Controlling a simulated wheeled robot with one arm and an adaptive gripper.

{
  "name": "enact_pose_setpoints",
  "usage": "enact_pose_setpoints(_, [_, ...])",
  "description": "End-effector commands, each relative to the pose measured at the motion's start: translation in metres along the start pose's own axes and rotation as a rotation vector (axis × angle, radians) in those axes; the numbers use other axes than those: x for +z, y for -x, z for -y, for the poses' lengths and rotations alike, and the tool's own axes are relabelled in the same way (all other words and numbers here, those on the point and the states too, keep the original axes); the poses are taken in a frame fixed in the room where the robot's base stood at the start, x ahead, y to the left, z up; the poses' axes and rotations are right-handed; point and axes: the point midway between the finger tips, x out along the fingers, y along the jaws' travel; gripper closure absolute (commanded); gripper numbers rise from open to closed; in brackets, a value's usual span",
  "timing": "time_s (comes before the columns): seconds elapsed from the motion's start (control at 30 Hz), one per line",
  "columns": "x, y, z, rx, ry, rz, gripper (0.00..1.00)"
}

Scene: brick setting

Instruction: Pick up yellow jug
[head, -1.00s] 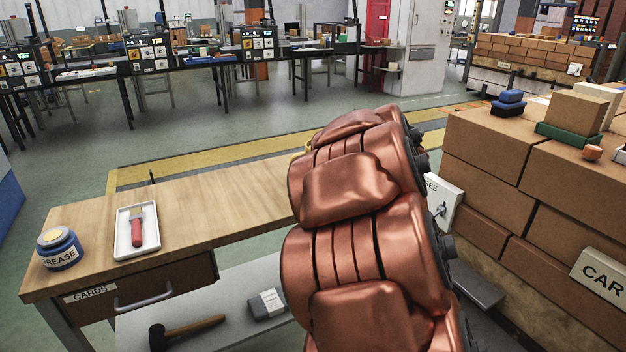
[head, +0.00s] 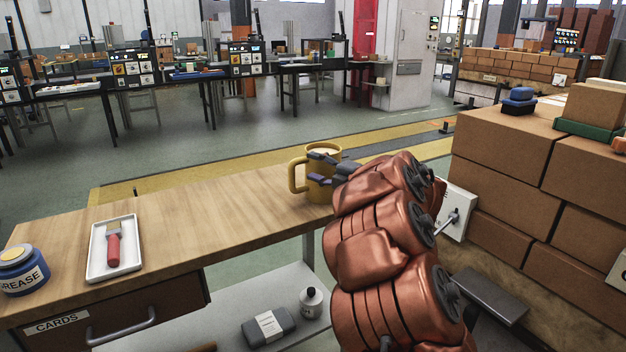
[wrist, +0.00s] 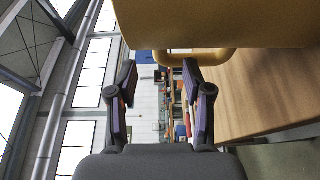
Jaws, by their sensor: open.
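The yellow jug (head: 318,192) stands upright on the wooden table, near its far right end in the head view. Its handle (head: 293,177) points left. In the wrist view the jug's body (wrist: 200,22) fills the top, with part of its handle (wrist: 222,59) below it. My gripper (head: 314,168) is at the jug's right side in the head view, with its dark fingers in front of the body. In the wrist view my gripper (wrist: 160,70) has its two fingers apart with nothing between them. I cannot tell whether a finger touches the jug.
On the table (head: 200,210) are a white tray (head: 97,262) with a red-handled brush and a blue grease jar (head: 22,272). A lower shelf holds a grey block (head: 268,328) and a small bottle (head: 311,300). Stacked brown boxes (head: 510,180) stand close on the right.

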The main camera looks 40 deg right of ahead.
Motion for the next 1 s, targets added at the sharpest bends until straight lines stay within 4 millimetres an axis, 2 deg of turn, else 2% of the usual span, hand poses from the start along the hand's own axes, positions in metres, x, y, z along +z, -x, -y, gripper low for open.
enact_pose_setpoints(0.27, [0.0,-0.022,0.0,0.003,-0.001,-0.005,0.5])
enact_pose_setpoints(0.6, [0.002,-0.063,0.001,0.001,0.001,-0.005,0.5])
enact_pose_setpoints(0.83, [0.003,-0.064,0.0,0.001,0.0,-0.003,0.5])
enact_pose_setpoints(1.0, [0.002,-0.064,0.0,0.001,0.0,-0.003,0.67])
